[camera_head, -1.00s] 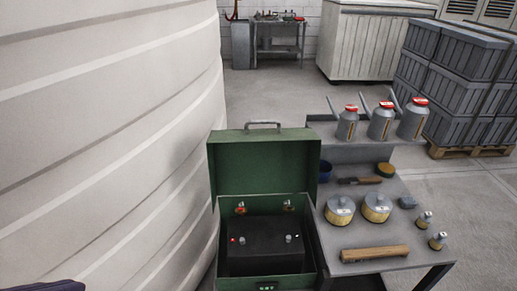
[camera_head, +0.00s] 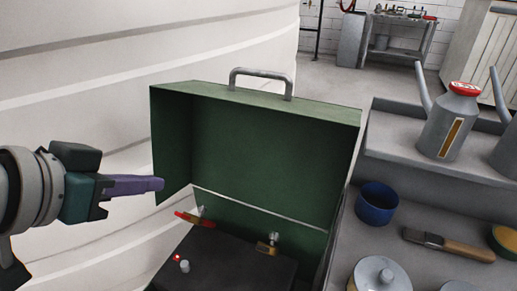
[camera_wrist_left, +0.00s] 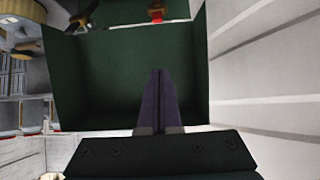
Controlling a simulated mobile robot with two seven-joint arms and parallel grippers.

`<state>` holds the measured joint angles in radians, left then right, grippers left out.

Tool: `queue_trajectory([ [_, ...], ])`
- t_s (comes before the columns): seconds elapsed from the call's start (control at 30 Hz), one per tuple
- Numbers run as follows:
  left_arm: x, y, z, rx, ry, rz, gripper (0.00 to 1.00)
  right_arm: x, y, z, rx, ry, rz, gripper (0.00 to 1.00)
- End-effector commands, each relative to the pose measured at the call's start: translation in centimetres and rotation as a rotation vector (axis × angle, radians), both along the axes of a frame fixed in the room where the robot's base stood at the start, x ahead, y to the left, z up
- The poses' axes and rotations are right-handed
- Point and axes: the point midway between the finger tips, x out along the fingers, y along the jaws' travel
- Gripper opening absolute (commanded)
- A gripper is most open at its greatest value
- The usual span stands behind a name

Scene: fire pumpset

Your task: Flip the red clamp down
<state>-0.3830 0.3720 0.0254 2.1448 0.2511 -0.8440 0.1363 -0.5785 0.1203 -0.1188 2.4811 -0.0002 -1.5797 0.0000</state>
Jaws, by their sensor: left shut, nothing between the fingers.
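The red clamp (camera_head: 195,220) is at the back left inside the green box, above the black battery (camera_head: 240,265); its red part sticks out toward the left. A small red part, apparently this clamp, shows at the top of the left wrist view (camera_wrist_left: 157,15). A second, brass-coloured clamp (camera_head: 268,247) is to its right. My left gripper (camera_head: 162,184) is shut and empty, its purple fingers pointing right, up and to the left of the red clamp in the picture and apart from it. Its closed fingers also show in the left wrist view (camera_wrist_left: 160,72). My right gripper is not in view.
The green lid (camera_head: 275,150) stands open with a metal handle on top. A large white ribbed tank (camera_head: 80,100) rises on the left. On the right, a grey table holds a blue cup (camera_head: 376,203), a brush (camera_head: 448,245), tins and a grey can (camera_head: 450,122).

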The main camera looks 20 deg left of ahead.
Motion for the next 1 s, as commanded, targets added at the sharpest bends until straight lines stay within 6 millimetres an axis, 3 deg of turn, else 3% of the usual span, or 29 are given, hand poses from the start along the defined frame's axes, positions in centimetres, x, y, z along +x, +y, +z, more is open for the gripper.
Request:
queue_trajectory([
  [0.37, 0.3, 0.0, -0.2, 0.0, -0.001, 0.0, 0.0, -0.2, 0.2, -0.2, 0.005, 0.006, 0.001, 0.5],
  [0.93, 7.9, -0.7, -6.4, -0.001, 0.0, 0.0, 0.0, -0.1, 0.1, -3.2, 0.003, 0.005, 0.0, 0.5],
  [1.0, 7.0, -0.6, -6.8, 0.001, 0.005, -0.001, 0.0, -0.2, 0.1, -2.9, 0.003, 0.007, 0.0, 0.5],
])
